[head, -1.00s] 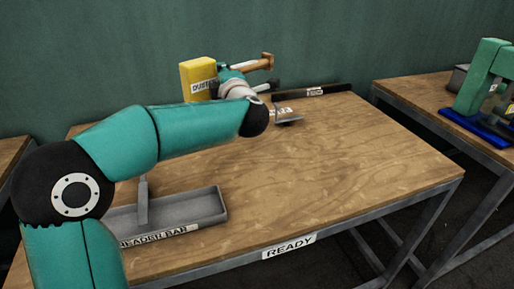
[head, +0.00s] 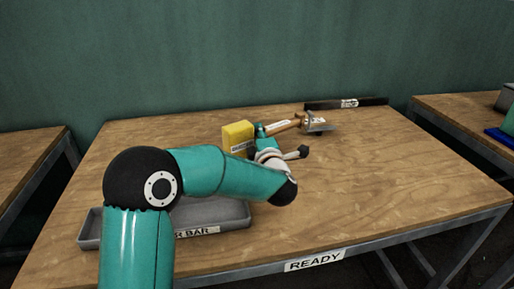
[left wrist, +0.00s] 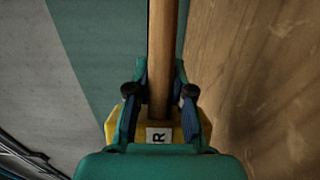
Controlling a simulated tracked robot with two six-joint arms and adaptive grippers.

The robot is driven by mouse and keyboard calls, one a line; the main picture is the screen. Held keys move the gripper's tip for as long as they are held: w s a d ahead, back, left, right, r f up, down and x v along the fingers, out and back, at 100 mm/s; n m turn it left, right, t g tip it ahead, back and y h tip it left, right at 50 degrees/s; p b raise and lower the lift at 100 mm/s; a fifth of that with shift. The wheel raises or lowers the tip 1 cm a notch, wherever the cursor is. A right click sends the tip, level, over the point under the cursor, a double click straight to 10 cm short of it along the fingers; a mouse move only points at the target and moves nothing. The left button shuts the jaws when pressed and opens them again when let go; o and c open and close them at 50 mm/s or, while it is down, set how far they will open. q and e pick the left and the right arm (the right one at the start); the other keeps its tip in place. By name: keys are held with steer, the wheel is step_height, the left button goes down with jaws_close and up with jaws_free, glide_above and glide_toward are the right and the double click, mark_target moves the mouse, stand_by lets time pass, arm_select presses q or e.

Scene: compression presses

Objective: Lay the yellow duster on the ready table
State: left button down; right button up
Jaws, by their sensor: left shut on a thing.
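The yellow duster (head: 238,137) has a block-shaped yellow head and a wooden handle (head: 280,127) pointing right in the head view. My left gripper (head: 260,129) is shut on the handle close to the head. In the left wrist view the handle (left wrist: 163,45) runs up between the fingers (left wrist: 160,95), with the yellow head behind them. The duster is over the far left-middle part of the ready table (head: 390,185); I cannot tell whether it touches the top. My right gripper is not in view.
A grey metal tool (head: 319,126) lies beyond the handle. A dark labelled strip (head: 370,103) is at the back edge. The table's right side is clear.

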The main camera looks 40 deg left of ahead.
arm_select(q)
steer(key=shift+f, duration=1.95)
steer(key=shift+f+b, duration=0.15)
steer(key=shift+b, duration=0.3)
steer(key=c, duration=1)
jaws_free()
steer(key=shift+c, duration=0.2)
steer(key=v, duration=1.2)
steer(key=shift+r, duration=0.25)
